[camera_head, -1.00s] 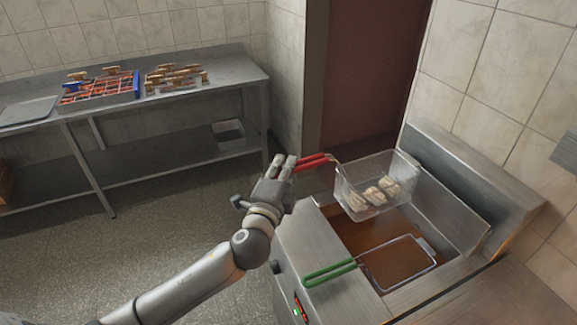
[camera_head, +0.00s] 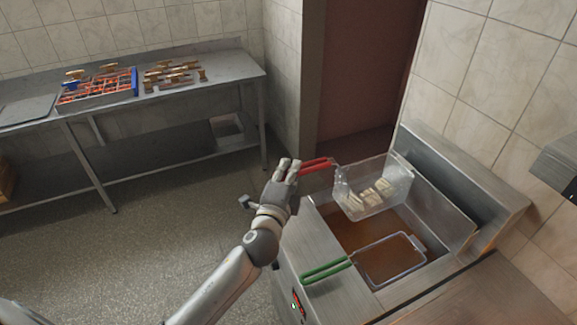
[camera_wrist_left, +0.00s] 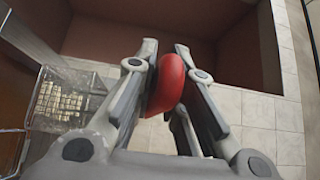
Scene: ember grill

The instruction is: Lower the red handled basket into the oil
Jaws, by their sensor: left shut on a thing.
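The red handled basket (camera_head: 372,199) is a clear mesh basket with several pale pieces of food (camera_head: 378,189) in it. It is above the far part of the fryer's brown oil (camera_head: 352,232). My left gripper (camera_head: 287,168) is shut on its red handle (camera_head: 318,164), to the left of the basket. In the left wrist view the fingers (camera_wrist_left: 165,85) close around the red handle (camera_wrist_left: 170,82), and the basket (camera_wrist_left: 62,98) shows at the left. How far the basket's bottom is from the oil is hard to tell. My right gripper is not in view.
A second basket with a green handle (camera_head: 326,271) sits over the near part of the oil. The fryer's steel back (camera_head: 470,188) rises to the right. A steel table (camera_head: 200,101) with a tray of stamps (camera_head: 95,93) stands at the back left. The floor between is clear.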

